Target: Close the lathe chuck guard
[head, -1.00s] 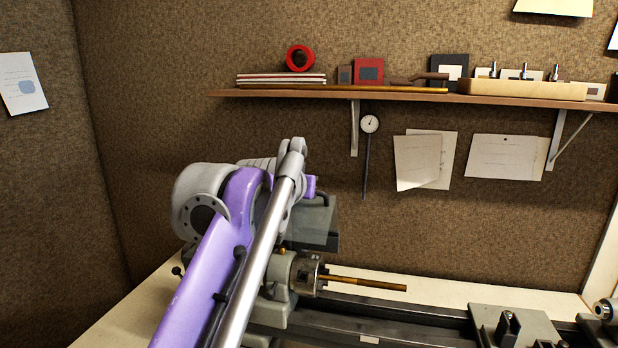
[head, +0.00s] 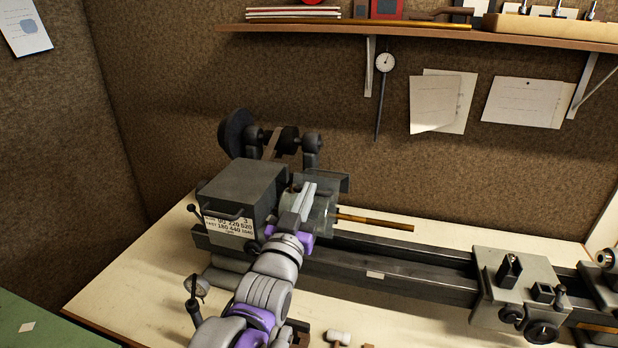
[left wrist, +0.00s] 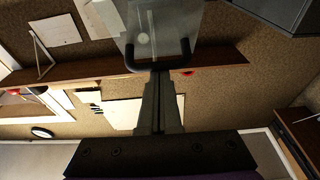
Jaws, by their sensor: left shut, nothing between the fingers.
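The lathe chuck guard (head: 322,222) is a clear panel with a dark edge. In the head view it stands down over the chuck, beside the grey headstock (head: 240,190). The chuck shows only dimly behind it, and a brass rod (head: 375,220) sticks out to the right. My left gripper (head: 307,190) is shut and empty, in front of the guard. In the left wrist view its fingertips (left wrist: 160,76) are at the guard's dark bar (left wrist: 158,68); I cannot tell whether they touch. The clear panel (left wrist: 165,30) shows beyond. My right gripper is out of view.
The lathe bed (head: 420,265) runs right to the carriage (head: 515,285). A loaded shelf (head: 420,33) and a hanging dial gauge (head: 384,62) are on the wall behind. A small mallet (head: 340,337) lies on the bench in front.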

